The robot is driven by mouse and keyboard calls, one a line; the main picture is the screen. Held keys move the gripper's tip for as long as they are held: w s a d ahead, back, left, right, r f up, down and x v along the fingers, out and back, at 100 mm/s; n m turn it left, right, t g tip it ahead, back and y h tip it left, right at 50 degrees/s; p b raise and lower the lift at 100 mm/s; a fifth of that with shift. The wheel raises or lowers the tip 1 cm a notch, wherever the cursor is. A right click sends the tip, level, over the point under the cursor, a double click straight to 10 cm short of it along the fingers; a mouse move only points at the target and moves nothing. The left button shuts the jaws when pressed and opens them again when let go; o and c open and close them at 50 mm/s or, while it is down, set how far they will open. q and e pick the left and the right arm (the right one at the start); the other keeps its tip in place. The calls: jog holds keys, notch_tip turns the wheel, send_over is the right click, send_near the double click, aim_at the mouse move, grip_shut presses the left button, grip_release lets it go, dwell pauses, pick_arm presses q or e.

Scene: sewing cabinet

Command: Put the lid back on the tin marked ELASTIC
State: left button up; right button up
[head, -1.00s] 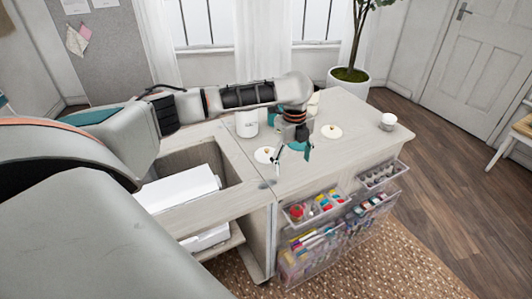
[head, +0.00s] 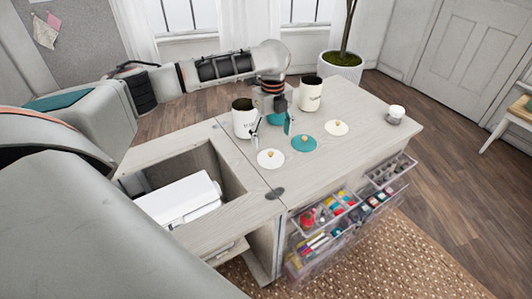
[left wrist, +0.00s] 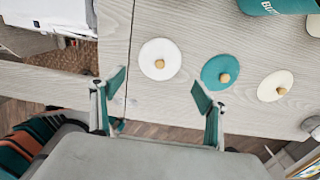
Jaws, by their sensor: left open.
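Three open tins stand at the back of the cabinet top: a white one (head: 243,118) at left, a teal one (head: 275,119) partly behind my gripper, and a cream one (head: 310,93) at right. The teal one shows "BU..." in the left wrist view (left wrist: 275,5); lettering on the others is too small to read. Three lids with wooden knobs lie flat in front: white (head: 271,159), teal (head: 304,143) and cream (head: 337,128). My left gripper (head: 270,130) is open and empty, above the top near the tins. In the wrist view the white lid (left wrist: 160,58) lies beyond its fingers. My right gripper is not seen.
A small white cup (head: 396,114) stands at the right end of the top. A sewing machine (head: 180,200) sits in the open well at left. Clear drawers of sewing supplies (head: 330,225) stick out in front. The front right of the top is clear.

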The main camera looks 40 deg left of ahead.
aim_at(271, 153)
pick_arm(q)
jog(key=shift+a, duration=0.1)
dwell(0.3)
jog(key=shift+f, duration=0.15)
jog(key=shift+f+b, duration=0.35)
jog(key=shift+f, duration=0.75)
jog(key=shift+f, duration=0.1)
notch_tip(271, 153, down, 5)
jog(key=shift+f+b, duration=0.1)
jog(key=shift+b, duration=0.75)
